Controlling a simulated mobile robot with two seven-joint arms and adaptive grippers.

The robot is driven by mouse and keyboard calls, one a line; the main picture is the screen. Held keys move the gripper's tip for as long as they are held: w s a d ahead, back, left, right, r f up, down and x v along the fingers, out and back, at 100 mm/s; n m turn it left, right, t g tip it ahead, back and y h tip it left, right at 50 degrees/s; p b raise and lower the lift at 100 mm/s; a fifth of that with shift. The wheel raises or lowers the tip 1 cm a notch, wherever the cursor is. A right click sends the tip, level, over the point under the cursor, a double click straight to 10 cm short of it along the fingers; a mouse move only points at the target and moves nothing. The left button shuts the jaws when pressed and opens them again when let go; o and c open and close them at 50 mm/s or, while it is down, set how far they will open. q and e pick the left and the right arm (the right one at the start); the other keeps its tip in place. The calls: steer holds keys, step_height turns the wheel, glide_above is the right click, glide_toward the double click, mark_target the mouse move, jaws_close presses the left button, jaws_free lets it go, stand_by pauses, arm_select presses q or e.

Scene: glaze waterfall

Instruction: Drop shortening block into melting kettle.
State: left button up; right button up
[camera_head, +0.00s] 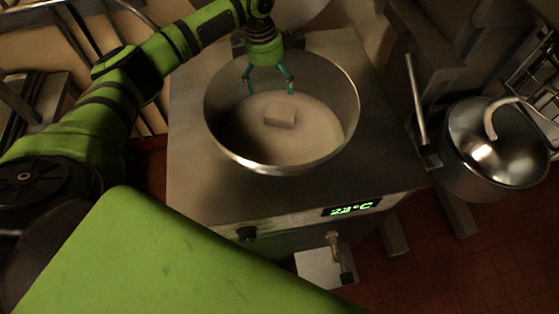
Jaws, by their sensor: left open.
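The melting kettle (230,154) is a round steel bowl set in a square steel unit. The shortening block (280,116), a small pale block, sits inside the kettle on its pale bottom or contents; I cannot tell which. My left gripper (270,90) is open and empty over the far part of the kettle opening, fingers pointing down, just beyond the block and apart from it. My right gripper is not in view.
A green lit display (352,208) reading about 23°C and a knob (247,234) are on the unit's front, with a tap (335,245) below. A lidded steel pot (495,140) stands at right. Wire racks (535,75) are at the far right. Red tile floor shows at lower right.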

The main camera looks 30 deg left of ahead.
arm_select(q)
step_height(320, 180, up, 12)
steer(key=a, duration=0.1)
steer(key=shift+s+a+f, duration=0.2)
steer(key=shift+s+a, duration=0.05)
stand_by(0.4)
